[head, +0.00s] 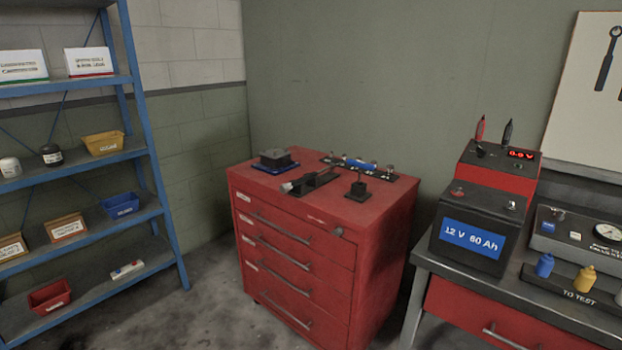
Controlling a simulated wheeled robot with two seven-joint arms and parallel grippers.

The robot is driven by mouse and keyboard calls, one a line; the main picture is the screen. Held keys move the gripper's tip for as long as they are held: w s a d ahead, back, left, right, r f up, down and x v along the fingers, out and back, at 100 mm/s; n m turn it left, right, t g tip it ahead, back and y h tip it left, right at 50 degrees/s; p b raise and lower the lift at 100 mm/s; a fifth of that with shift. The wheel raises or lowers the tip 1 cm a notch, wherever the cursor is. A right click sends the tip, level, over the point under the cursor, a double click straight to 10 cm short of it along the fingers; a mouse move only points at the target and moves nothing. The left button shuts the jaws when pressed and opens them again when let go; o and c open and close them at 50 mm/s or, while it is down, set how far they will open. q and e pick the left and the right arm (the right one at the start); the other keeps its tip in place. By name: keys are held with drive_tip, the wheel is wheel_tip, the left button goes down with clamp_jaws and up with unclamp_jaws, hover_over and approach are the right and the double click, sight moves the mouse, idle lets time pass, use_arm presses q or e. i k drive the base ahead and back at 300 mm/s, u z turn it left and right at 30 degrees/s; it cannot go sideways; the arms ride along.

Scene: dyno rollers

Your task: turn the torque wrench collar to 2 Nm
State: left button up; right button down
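A red tool cabinet (390,207) stands in the middle of the head view. On its top near the front lies a dark tool with a pale grey end (290,186), on a black stand; it may be the torque wrench. Its collar and any scale are too small to read. Neither of my grippers is in view.
The cabinet top also holds a dark block on a blue base (274,161), a rack with a blue part (358,164) and a small black post (358,188). A blue shelf (165,185) stands left. A workbench (455,276) at right carries a battery (473,235).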

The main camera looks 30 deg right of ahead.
sight(284, 188)
drive_tip(key=z, duration=0.05)
drive_tip(key=k, duration=0.65)
drive_tip(key=z, duration=0.45)
drive_tip(key=i, duration=0.85)
drive_tip(key=z, duration=0.65)
drive_tip(key=i, duration=1.05)
drive_tip(key=u, duration=0.05)
